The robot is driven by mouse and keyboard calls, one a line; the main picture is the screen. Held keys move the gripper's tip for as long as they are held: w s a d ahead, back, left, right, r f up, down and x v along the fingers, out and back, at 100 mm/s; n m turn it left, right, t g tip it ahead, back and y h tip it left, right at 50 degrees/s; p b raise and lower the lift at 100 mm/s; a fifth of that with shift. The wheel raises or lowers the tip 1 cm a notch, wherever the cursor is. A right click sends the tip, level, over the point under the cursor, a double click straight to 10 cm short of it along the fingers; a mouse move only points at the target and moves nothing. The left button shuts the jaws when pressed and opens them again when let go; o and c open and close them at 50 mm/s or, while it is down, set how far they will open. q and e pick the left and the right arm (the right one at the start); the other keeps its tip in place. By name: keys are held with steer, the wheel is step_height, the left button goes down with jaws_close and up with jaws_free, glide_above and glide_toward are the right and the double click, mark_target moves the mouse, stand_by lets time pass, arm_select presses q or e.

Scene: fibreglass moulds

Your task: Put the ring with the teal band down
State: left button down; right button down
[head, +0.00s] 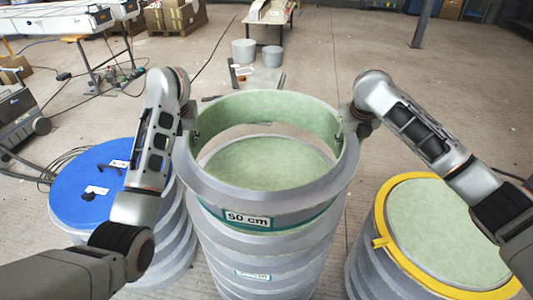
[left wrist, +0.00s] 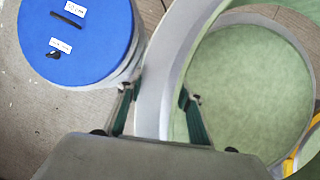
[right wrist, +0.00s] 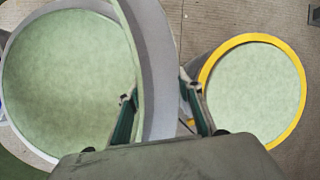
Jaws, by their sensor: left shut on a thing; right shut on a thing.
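The ring with the teal band (head: 292,206) is a large grey ring with a pale green inside and a "50 cm" label on its front. My left gripper (head: 193,130) is shut on its left wall, also seen in the left wrist view (left wrist: 160,98). My right gripper (head: 341,130) is shut on its right wall, also seen in the right wrist view (right wrist: 158,102). The ring looks level and is held above the middle stack (head: 265,165), whose pale green top shows through it. A floor sliver shows beyond that top. The front gap is hard to judge.
A stack with a blue lid (head: 90,182) stands at left, and one with a yellow rim (head: 381,215) and green top at right. Behind are two grey buckets (head: 243,51) and a low table. Floor at the back right is clear.

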mark_target(177, 152)
arm_select(q)
steer(key=shift+d+r, duration=0.1)
steer(key=shift+r, duration=0.1)
arm_select(e)
steer(key=shift+a+r, duration=0.1)
steer(key=shift+r, duration=0.1)
